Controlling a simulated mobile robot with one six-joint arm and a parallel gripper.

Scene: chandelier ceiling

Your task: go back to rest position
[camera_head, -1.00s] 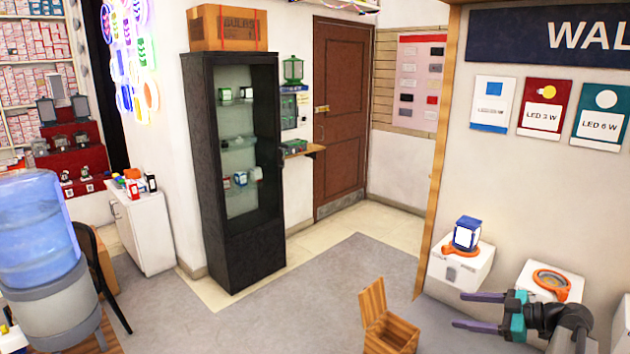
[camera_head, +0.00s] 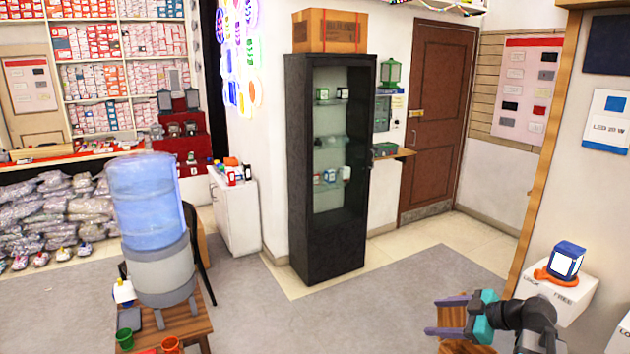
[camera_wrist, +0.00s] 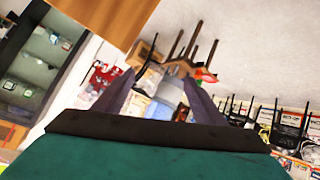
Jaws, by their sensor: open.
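My gripper (camera_head: 447,316) is at the lower right of the head view, with purple fingers apart and a teal body. It points left and nothing shows between its fingers. In the wrist view the two fingers (camera_wrist: 158,100) also stand apart, with only the distant room, seen tilted, between them. In the head view my gripper overlaps a wooden crate (camera_head: 456,345) on the floor, partly hidden behind it. I cannot tell the distance between them.
A black glass cabinet (camera_head: 327,235) stands mid-room. At left, a water dispenser (camera_head: 152,215) stands on a wooden table (camera_head: 188,335) with small cups. A white box (camera_head: 570,299) bearing a blue-framed lamp (camera_head: 566,260) is at right. Grey floor (camera_head: 350,315) lies clear in the middle.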

